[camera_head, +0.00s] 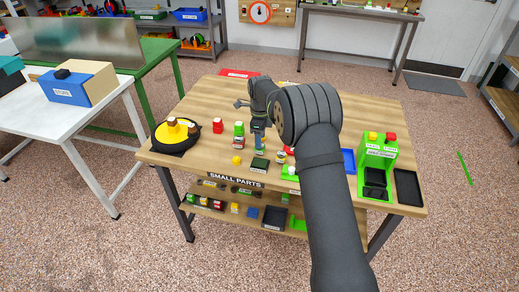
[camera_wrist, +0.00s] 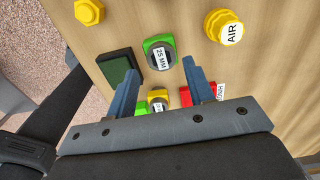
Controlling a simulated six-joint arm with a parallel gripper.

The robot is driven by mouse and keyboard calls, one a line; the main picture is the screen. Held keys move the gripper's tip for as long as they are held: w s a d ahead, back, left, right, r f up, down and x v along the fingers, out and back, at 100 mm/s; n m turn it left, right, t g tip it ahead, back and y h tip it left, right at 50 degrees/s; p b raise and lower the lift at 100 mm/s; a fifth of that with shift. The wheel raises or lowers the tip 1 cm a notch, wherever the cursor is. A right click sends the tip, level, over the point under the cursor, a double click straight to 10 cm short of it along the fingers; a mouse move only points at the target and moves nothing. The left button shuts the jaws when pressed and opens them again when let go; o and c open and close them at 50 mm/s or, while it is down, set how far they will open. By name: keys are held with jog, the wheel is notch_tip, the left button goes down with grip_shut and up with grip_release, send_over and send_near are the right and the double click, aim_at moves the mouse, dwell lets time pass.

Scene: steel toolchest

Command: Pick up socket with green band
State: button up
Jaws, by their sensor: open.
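The socket with a green band (camera_wrist: 159,51) stands on the wooden bench in the wrist view. Its dark top carries a white label reading 25 MM. My gripper (camera_wrist: 158,66) is open, with one blue-grey finger on each side of the picture's middle. The socket shows between and just beyond the fingertips, and I see no contact. A socket with a yellow band (camera_wrist: 158,96) lies nearer the palm, between the fingers and partly hidden by the gripper. In the head view my gripper (camera_head: 259,143) points down over the bench, and the green-banded socket cannot be made out clearly.
A dark green pad (camera_wrist: 122,66) lies close by the left finger. A red labelled piece (camera_wrist: 203,93) is beside the right finger. A yellow AIR cap (camera_wrist: 225,27) and a yellow hex piece (camera_wrist: 89,12) stand farther off. A green stand (camera_head: 378,155) is at the bench's right.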

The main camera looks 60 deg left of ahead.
jog(key=f, duration=0.4)
jog(key=shift+a+f, duration=0.2)
jog(key=shift+f, duration=0.15)
jog(key=c, duration=0.8)
jog(key=shift+r, duration=0.1)
jog(key=shift+c, duration=0.2)
